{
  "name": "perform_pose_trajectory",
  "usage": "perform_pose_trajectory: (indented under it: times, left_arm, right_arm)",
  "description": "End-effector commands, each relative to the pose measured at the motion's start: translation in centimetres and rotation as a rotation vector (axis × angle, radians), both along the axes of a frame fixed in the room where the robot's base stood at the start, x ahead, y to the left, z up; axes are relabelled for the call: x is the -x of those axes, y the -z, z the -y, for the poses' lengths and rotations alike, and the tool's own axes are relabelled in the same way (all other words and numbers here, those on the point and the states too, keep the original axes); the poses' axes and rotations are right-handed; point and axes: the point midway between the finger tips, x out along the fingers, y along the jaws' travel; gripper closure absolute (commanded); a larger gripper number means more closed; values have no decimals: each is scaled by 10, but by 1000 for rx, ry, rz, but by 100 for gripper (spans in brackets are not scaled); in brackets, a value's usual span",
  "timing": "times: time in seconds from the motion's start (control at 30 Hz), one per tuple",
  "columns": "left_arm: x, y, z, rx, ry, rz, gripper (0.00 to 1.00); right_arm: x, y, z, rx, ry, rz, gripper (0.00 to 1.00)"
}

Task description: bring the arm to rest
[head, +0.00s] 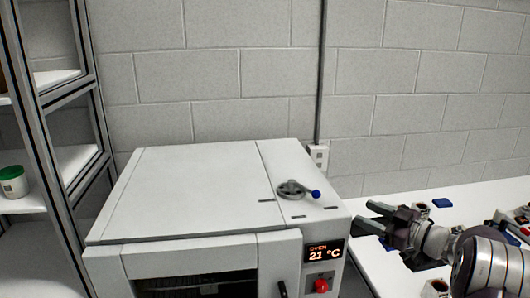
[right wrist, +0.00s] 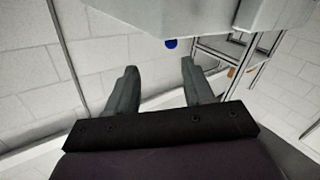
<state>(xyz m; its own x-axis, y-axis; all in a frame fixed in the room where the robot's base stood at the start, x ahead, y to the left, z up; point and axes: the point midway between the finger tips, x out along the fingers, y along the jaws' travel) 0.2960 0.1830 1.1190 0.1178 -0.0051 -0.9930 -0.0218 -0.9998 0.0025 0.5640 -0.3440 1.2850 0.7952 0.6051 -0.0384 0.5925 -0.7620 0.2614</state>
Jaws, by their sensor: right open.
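My right gripper (head: 370,217) is at the right of the oven in the head view, pointing left toward the oven's right side. Its two fingers are apart with nothing between them. The right wrist view shows the same open gripper (right wrist: 158,85), with the oven (right wrist: 210,25) beyond the fingertips. The white oven (head: 190,190) has a hand wheel (head: 291,190) with a blue knob (head: 316,193) on its top. Its display reads 21 °C, with a red button below. My left gripper is not in view.
A white bench (head: 470,197) runs along the wall at the right, bearing a blue block (head: 441,202) and other small items near my right arm. A metal shelf (head: 50,130) at the left holds a white pot with a green lid (head: 13,182). The air above the oven is clear.

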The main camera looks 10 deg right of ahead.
Motion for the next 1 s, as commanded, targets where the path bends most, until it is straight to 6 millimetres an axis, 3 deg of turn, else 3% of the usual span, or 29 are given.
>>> perform_pose_trajectory:
  times: [0.1, 0.17, 0.2, 0.27, 0.3, 0.4, 0.5, 0.6, 0.67, 0.73, 1.0]
  left_arm:
    - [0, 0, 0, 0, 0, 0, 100]
    - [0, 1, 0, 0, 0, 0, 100]
    - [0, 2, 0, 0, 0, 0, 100]
    - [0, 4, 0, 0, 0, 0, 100]
    - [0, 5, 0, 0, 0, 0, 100]
    - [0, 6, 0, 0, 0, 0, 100]
    - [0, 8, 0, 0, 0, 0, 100]
    - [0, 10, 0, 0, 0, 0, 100]
    - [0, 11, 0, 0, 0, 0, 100]
    - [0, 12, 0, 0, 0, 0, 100]
    - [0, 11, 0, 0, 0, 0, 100]
  right_arm:
    - [-17, 44, 60, 73, 395, -116, 48]
    - [-7, 78, 84, 112, 640, -280, 48]
    - [12, 103, 85, 136, 770, -431, 48]
    - [56, 140, 64, 165, 898, -691, 48]
    - [87, 158, 42, 176, 933, -848, 48]
    - [163, 184, -20, 194, 934, -1172, 48]
    - [226, 192, -79, 200, 878, -1397, 48]
    - [268, 189, -126, 204, 815, -1504, 48]
    - [275, 184, -146, 228, 764, -1479, 48]
    - [270, 177, -158, 255, 722, -1438, 48]
    - [269, 177, -162, 270, 708, -1433, 48]
